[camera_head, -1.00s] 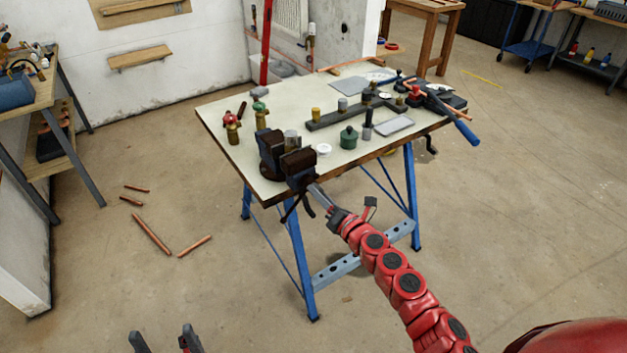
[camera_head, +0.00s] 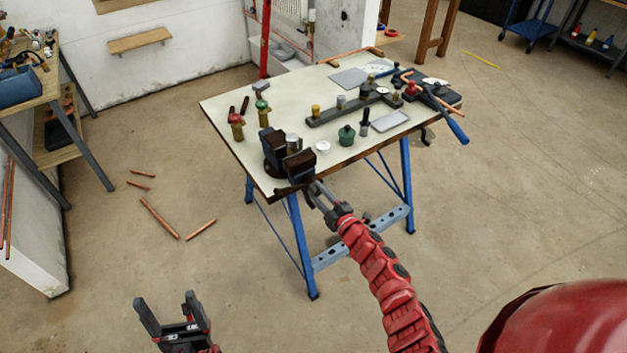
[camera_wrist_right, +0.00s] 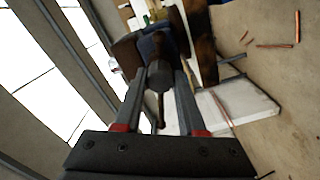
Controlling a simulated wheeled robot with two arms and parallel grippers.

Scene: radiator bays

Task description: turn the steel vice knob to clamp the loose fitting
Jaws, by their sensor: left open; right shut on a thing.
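The dark vice (camera_head: 286,158) is fixed at the near left corner of the workbench. A grey cylindrical fitting (camera_head: 293,141) stands at the vice, partly hidden by its front jaw; I cannot tell if it is gripped. My right gripper (camera_head: 316,190) reaches the front of the vice and is shut on the steel knob. In the right wrist view the round grey knob (camera_wrist_right: 160,78) lies between the two fingers, with a thin bar below it. My left gripper (camera_head: 172,308) is open and empty, low over the floor at the bottom left.
The workbench top (camera_head: 235,105) holds brass valves, a green pot (camera_head: 346,135), a white round piece, grey plates and a blue-handled pipe bender (camera_head: 446,118). Copper pipes (camera_head: 158,218) lie on the floor left of the bench. Open floor surrounds its front and right.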

